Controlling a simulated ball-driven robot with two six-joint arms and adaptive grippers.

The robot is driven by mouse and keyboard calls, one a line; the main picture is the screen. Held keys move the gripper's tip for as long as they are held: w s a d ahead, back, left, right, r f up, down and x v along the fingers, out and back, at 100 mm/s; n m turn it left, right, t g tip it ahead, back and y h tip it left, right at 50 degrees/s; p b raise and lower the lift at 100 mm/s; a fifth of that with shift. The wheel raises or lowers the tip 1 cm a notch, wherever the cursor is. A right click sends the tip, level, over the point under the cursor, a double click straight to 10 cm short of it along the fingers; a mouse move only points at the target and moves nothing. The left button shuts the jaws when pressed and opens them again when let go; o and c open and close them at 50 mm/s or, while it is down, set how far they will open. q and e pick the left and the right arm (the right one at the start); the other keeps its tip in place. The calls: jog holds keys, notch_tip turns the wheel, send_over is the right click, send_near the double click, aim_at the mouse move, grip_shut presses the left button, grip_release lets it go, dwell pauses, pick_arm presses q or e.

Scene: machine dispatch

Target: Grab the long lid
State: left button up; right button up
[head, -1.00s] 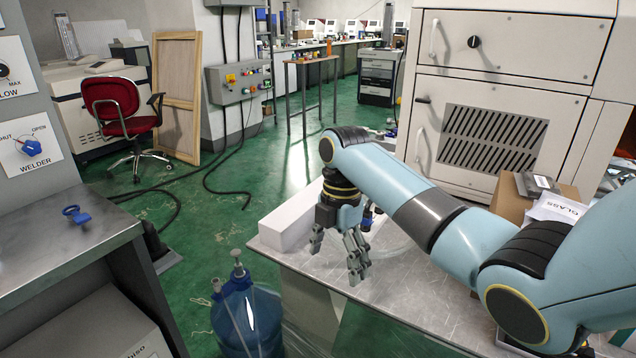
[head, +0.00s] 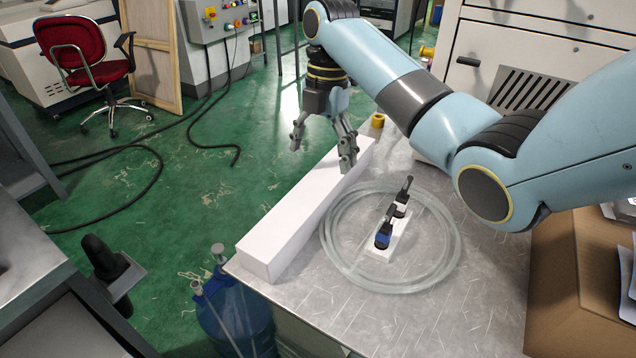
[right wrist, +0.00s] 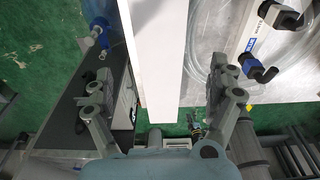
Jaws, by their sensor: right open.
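The long lid, a long white box-like bar (head: 306,211), lies along the left edge of the metal table. In the right wrist view the lid (right wrist: 160,60) runs down the middle of the picture. My right gripper (head: 322,146) is open and empty above the far part of the lid, fingers pointing down. In the right wrist view its fingers (right wrist: 162,90) show on either side of the lid, with no visible grip on it. My left gripper is not in view.
On the metal table (head: 480,290), a clear coiled hose (head: 340,255) surrounds two valves with black handles (head: 384,235), right of the lid. A yellow ring (head: 377,121) is near the lid's far end. A cardboard box (head: 575,285) stands at right. A blue bottle (head: 235,320) stands below the table edge.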

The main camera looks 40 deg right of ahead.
aim_at(319, 182)
jog(key=f, duration=0.5)
jog(key=a+f, duration=0.1)
jog(key=f, duration=0.1)
jog(key=shift+s+f, duration=0.2)
jog(key=shift+f, duration=0.2)
jog(key=c, duration=1.2)
